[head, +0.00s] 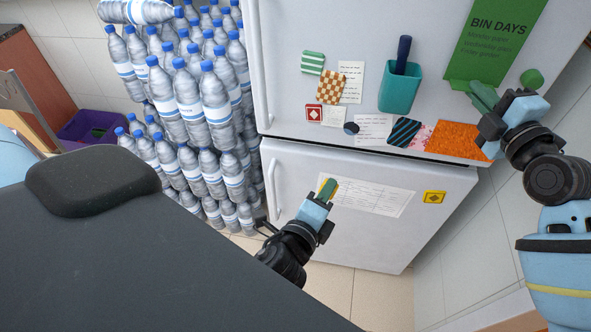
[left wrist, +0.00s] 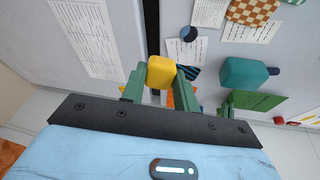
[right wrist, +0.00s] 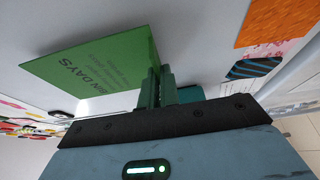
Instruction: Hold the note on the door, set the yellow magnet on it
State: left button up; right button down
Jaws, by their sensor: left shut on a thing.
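The green note (head: 498,35), printed "BIN DAYS", is on the upper fridge door at the right; it also shows in the right wrist view (right wrist: 105,70). My right gripper (head: 482,98) is at its lower edge, with its fingers together (right wrist: 160,88); they seem to touch the note, but exact contact is unclear. The yellow magnet (left wrist: 161,72) is between the fingers of my left gripper (left wrist: 160,88), which is shut on it. In the head view my left gripper (head: 328,188) is low, in front of the lower door, away from the green note.
The upper door (head: 290,95) carries papers, several magnets and a teal holder (head: 400,88) with a dark item. An orange sheet (head: 455,142) is below the note. The lower door has a white sheet (head: 385,203) and a yellow square (head: 435,197). Stacked bottles (head: 190,105) stand left.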

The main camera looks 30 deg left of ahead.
pick_arm(q)
jog(key=w+d+r+m, duration=0.1)
jog(key=w+d+r, duration=0.45)
jog(key=w, duration=0.25)
jog(key=m+y, duration=0.3)
jog(key=y, duration=0.2)
send_near(490, 2)
jog(key=shift+w+a+f+t, duration=0.15)
jog(key=shift+w+f+t, duration=0.1)
jog(key=shift+t, duration=0.15)
jog(key=shift+w+a, duration=0.1)
jog(key=shift+x, duration=1.85)
jog(key=shift+x, duration=1.7)
dwell(0.5)
dwell(0.3)
jog(key=o, duration=0.9)
